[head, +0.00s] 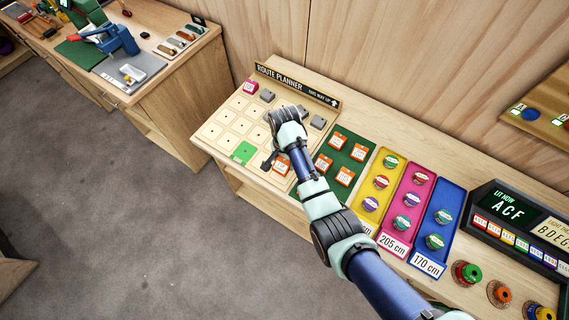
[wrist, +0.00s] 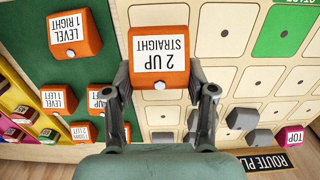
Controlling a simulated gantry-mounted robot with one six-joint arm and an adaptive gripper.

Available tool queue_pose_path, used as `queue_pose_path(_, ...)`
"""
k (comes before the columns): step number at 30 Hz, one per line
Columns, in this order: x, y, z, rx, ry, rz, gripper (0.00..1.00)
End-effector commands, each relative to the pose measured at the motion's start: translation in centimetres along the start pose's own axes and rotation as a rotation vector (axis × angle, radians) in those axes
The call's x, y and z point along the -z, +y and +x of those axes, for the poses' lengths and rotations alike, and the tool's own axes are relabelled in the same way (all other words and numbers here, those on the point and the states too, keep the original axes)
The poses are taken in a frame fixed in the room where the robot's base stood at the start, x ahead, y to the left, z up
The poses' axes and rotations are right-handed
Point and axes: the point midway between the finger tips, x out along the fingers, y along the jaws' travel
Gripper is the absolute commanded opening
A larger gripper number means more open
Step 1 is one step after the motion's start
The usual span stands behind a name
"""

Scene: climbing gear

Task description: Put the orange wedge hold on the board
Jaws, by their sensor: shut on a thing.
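My gripper (wrist: 158,88) is shut on an orange wedge hold (wrist: 160,50) labelled "2 UP STRAIGHT", one finger on each side. In the head view my gripper (head: 277,158) and this orange hold (head: 281,165) are over the right front part of the cream board (head: 226,116). I cannot tell whether the hold touches the board. The board also fills the right of the wrist view (wrist: 212,65). It has square cells with dots, a green start cell (head: 243,152), a magenta "TOP" hold (head: 251,87) and several grey holds (head: 267,95). My arm hides part of the board.
A green tray (head: 336,156) with several other orange holds, one labelled "LEVEL 1 RIGHT" (wrist: 75,33), lies right of the board. Yellow, magenta and blue trays (head: 433,262) of round pieces stand further right. The "ROUTE PLANNER" sign (head: 297,86) edges the board's back.

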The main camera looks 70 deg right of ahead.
Motion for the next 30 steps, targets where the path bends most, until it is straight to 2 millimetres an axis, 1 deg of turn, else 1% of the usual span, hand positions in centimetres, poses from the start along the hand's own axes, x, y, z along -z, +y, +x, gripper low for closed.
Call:
queue_pose_path(2, 0.0, 0.0, 0.6, -0.001, -0.001, 0.0, 0.2)
queue_pose_path(6, 0.0, 0.1, 3.3, -0.002, -0.002, 0.0, 0.2)
queue_pose_path(8, 0.0, 0.0, 4.0, -0.001, -0.001, 0.0, 0.2)
queue_pose_path(10, 0.0, 0.0, 4.2, 0.0, 0.0, 0.0, 0.2)
queue_pose_path(16, 0.0, 0.0, 4.2, 0.0, 0.0, 0.0, 0.2)
queue_pose_path(20, 0.0, 0.0, 4.6, 0.0, 0.0, 0.0, 0.2)
queue_pose_path(21, 0.0, 0.0, 4.5, 0.0, 0.0, 0.0, 0.6)
queue_pose_path(23, 0.0, 0.0, 4.5, 0.0, 0.0, 0.0, 0.7)
queue_pose_path(24, 0.0, 0.0, 4.5, 0.0, 0.0, 0.0, 0.77)
queue_pose_path(25, 0.0, 0.0, 4.5, 0.0, 0.0, 0.0, 0.8)
queue_pose_path(30, 0.0, 0.0, 4.5, 0.0, 0.0, 0.0, 0.8)
